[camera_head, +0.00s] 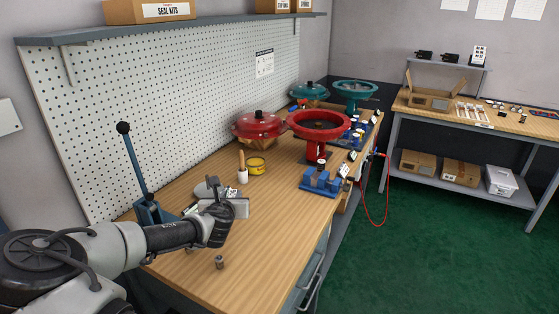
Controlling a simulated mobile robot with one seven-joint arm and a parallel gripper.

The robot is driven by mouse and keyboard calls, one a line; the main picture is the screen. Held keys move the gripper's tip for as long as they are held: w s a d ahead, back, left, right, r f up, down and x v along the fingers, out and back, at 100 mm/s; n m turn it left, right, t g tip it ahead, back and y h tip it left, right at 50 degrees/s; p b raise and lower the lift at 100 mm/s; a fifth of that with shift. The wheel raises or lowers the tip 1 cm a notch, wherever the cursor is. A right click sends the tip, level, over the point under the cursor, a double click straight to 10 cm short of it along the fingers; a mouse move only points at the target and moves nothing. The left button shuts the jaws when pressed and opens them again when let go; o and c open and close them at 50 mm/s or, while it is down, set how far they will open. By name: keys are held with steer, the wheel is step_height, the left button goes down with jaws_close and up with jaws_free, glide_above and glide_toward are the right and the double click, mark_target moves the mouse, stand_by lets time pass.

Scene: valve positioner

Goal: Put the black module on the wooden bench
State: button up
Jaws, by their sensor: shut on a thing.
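My gripper (219,228) is at the end of my arm, low over the near left part of the wooden bench (262,262). It is shut on a dark thing, which I take to be the black module (218,208). The dark shapes of gripper and module run together, so the fingers and most of the module's outline are hidden. A grey block (239,207) lies right behind them. I cannot tell whether the module touches the bench or the block.
A blue-handled press (134,165) stands left of my gripper. A yellow tin (256,166), a blue fixture (320,181) and red handwheel valves (318,124) stand farther back. A small metal part (219,262) lies in front. The bench's front right is clear.

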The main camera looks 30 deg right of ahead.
mark_target(240, 222)
steer(key=w+d+f+m+g+h+b, duration=0.35)
steer(key=w+m+g+h+b, duration=0.2)
steer(key=b, duration=0.35)
steer(key=shift+t+y, duration=0.25)
steer(key=shift+t, duration=0.2)
step_height(240, 222, down, 9)
steer(key=shift+s+d+r+b, duration=0.1)
steer(key=shift+d+b, duration=0.05)
steer(key=shift+b, duration=0.8)
steer(key=o, duration=0.7)
steer(key=shift+f, duration=0.25)
steer(key=o, duration=0.4)
steer(key=shift+r, duration=0.1)
steer(key=shift+r, duration=0.2)
steer(key=p+v, duration=0.2)
steer(key=v, duration=1)
steer(key=shift+f, duration=0.1)
